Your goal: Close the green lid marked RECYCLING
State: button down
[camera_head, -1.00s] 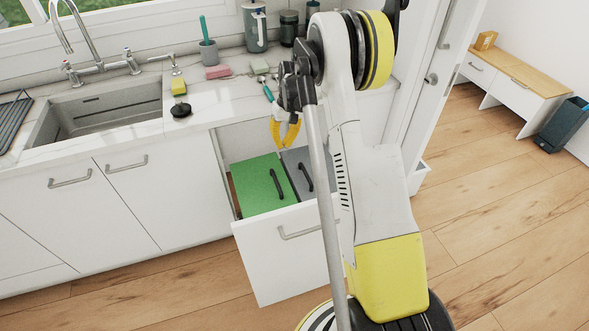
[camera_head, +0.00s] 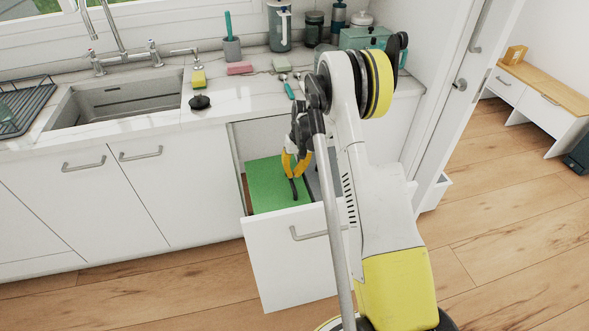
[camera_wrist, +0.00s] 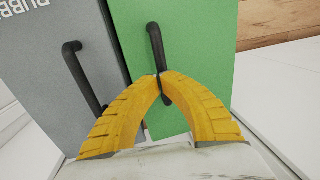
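The green lid (camera_head: 267,186) covers the left part of the pulled-out drawer and looks about flat. I cannot tell if it sits fully down. Its black bar handle (camera_head: 293,188) shows along its right side; no lettering on it is readable. My gripper (camera_head: 297,174) is over this handle, yellow fingers pointing down. In the wrist view the green lid (camera_wrist: 205,60) fills the middle, and the fingertips of my gripper (camera_wrist: 160,75) come together in front of the black handle (camera_wrist: 154,45). The tips hide part of the handle, and no grip around it is visible.
A grey lid (camera_wrist: 50,75) with its own black handle (camera_wrist: 85,80) lies beside the green one, mostly behind my arm in the head view. The open drawer front (camera_head: 285,262) juts over the wooden floor. The counter (camera_head: 235,98) with a sink (camera_head: 120,103) is behind.

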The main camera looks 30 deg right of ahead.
jog(key=shift+f, duration=0.2)
notch_tip(320, 180, down, 2)
jog(key=shift+d+b, duration=0.15)
jog(key=shift+b, duration=0.5)
jog(key=shift+s, duration=0.1)
